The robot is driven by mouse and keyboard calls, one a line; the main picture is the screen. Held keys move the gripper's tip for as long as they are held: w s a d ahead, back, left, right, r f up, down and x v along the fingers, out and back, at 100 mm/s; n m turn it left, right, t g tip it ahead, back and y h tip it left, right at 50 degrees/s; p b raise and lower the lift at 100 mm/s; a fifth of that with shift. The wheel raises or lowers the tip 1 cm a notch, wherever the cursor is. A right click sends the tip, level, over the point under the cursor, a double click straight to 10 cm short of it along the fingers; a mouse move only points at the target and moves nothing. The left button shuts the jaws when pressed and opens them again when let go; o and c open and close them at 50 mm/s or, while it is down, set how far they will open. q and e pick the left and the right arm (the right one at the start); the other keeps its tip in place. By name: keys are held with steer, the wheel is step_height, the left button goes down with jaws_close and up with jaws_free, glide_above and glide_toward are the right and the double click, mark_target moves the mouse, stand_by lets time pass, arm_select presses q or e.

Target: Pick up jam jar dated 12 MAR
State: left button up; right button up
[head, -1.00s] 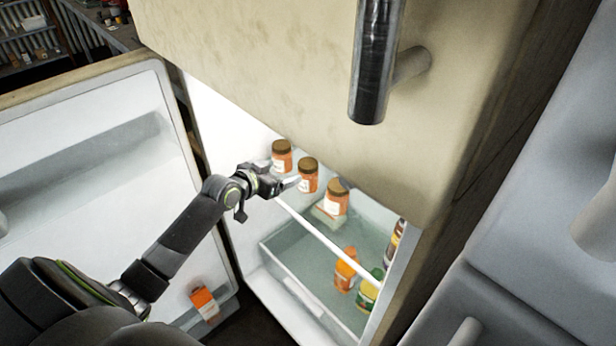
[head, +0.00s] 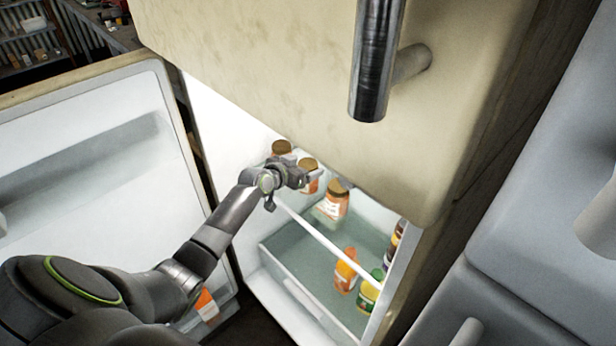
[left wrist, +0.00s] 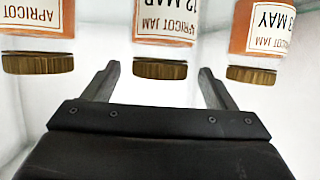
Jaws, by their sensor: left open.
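Three orange apricot jam jars with brown lids stand on the fridge shelf. In the left wrist view, which shows them upside down, the middle jar (left wrist: 163,40) has a label reading 12 MAR, its top edge partly cut off. The jar on the right (left wrist: 262,35) reads MAY, and the left jar (left wrist: 38,30) shows only APRICOT. In the head view the middle jar (head: 309,164) is partly hidden by my left gripper (head: 310,179). The left gripper (left wrist: 160,74) is open and empty, its fingers pointing at the middle jar, one to each side of its lid.
The fridge's freezer door and handle (head: 374,65) overhang the shelf. The open fridge door (head: 90,180) stands at left. Below the shelf's white front bar (head: 325,240), a drawer holds an orange bottle (head: 345,272) and a green-capped jar (head: 367,297).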

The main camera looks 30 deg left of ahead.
arm_select(q)
steer(key=shift+c, duration=0.3)
jaws_close()
steer(key=shift+r, duration=0.1)
